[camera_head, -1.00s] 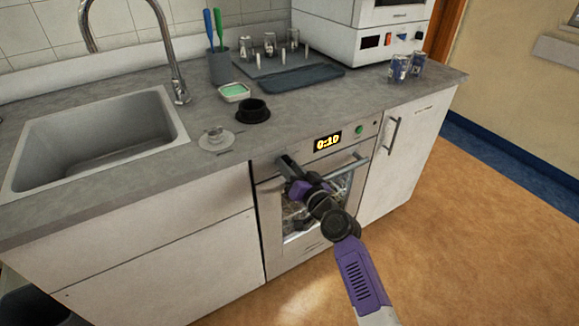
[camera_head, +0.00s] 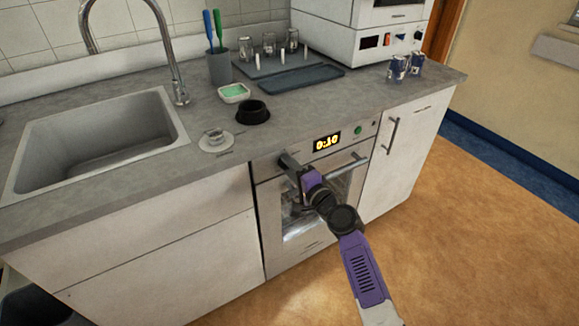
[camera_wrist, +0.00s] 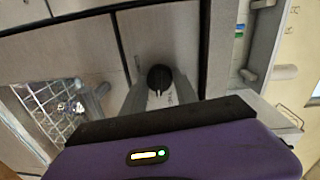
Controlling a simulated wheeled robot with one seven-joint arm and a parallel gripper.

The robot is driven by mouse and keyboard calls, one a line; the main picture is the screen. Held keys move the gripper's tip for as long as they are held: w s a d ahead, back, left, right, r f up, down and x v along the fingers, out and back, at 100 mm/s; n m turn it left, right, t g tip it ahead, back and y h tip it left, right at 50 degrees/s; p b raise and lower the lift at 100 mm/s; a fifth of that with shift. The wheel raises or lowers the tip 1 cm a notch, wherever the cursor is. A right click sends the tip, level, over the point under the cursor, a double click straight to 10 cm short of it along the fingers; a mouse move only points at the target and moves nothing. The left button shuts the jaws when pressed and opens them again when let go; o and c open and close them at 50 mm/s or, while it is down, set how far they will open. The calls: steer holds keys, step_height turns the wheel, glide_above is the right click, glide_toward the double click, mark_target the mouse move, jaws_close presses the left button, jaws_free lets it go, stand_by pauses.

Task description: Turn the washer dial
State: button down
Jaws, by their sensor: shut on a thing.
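The washer (camera_head: 320,246) is built in under the counter, with a glass door, a handle bar and a lit yellow display (camera_head: 326,142). The washer dial (camera_wrist: 160,77) is a round black knob in the wrist view, between the two grey fingers of my gripper (camera_wrist: 160,84). My gripper (camera_head: 288,160) is at the left end of the washer's control panel in the head view and hides the dial there. It is shut on the dial. The angle of the dial's mark is not clear.
The door handle (camera_head: 350,168) runs just below the panel, right of my gripper. A green button (camera_head: 357,130) is right of the display. A cabinet handle (camera_head: 392,134) sticks out at right.

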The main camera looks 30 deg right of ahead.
steer(key=m, duration=0.4)
steer(key=shift+f+y+p, duration=0.1)
steer(key=shift+y+p, duration=0.2)
steer(key=m, duration=0.4)
steer(key=shift+m, duration=0.3)
steer(key=c, duration=0.9)
jaws_free()
steer(key=shift+c, duration=0.2)
steer(key=shift+s+p, duration=0.15)
steer(key=shift+p, duration=0.15)
steer(key=s, duration=0.7)
steer(key=shift+s+d+p, duration=0.3)
steer(key=shift+d, duration=0.1)
